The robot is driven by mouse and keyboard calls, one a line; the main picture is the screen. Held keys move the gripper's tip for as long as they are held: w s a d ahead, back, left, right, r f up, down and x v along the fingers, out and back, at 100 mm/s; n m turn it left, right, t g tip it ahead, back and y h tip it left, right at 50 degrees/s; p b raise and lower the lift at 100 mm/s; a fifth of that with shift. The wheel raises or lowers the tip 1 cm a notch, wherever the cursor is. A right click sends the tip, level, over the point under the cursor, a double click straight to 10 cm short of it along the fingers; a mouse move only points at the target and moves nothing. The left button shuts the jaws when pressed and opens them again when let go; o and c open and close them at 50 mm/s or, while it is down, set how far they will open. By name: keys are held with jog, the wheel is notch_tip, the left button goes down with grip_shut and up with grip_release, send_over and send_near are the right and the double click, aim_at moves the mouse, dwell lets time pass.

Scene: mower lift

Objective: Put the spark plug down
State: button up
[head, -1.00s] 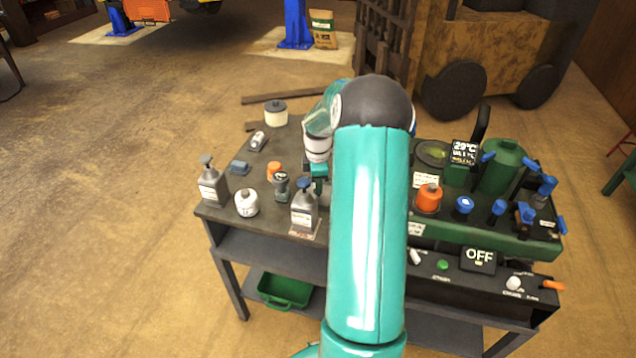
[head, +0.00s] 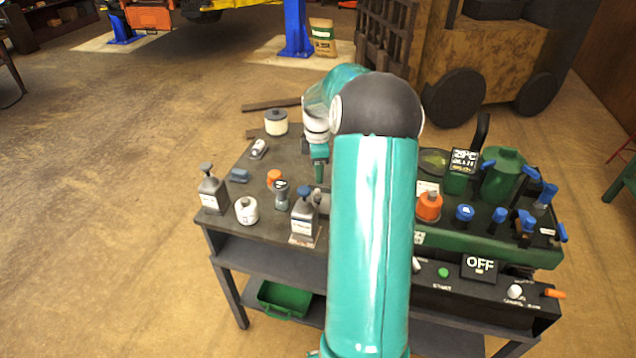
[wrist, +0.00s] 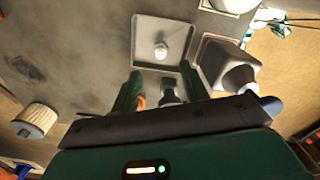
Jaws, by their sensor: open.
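In the wrist view, a small pale upright piece (wrist: 161,51), which looks like the spark plug, stands in a square grey dish (wrist: 146,32). My gripper (wrist: 160,88) is open, with its two green fingers apart below the dish in the picture. The fingers show nothing held between them; the pale piece lies beyond their tips. In the head view, my gripper (head: 319,172) hangs over the dark bench (head: 240,150), and my arm hides much of the area beside it, so the plug cannot be made out there.
Grey bottles (head: 304,218) (head: 211,190), a white canister (head: 247,210) and an orange-capped item (head: 274,177) stand close on the bench. A pale filter (head: 276,122) is at the back. A green machine (head: 470,240) with blue-handled parts is at right. Some bench at back left is clear.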

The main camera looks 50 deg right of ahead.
jog(key=shift+a+r, duration=0.1)
jog(key=shift+r, duration=1.6)
jog(key=s+a+r+m+t+h, duration=0.1)
jog(key=a+r+m, duration=0.1)
jog(key=a+r, duration=0.65)
jog(key=s+a+r+m+t+h, duration=0.15)
jog(key=a+r, duration=0.25)
jog(key=a, duration=1)
jog(key=s+a+m+t+y, duration=0.2)
jog(key=s+a+m, duration=0.4)
jog(key=s+a, duration=0.9)
jog(key=shift+a+r+t, duration=0.15)
jog(key=shift+a+t, duration=0.4)
jog(key=shift+a, duration=0.25)
jog(key=shift+s+m+y, duration=0.15)
jog(key=shift+m+y, duration=0.1)
jog(key=shift+c, duration=1)
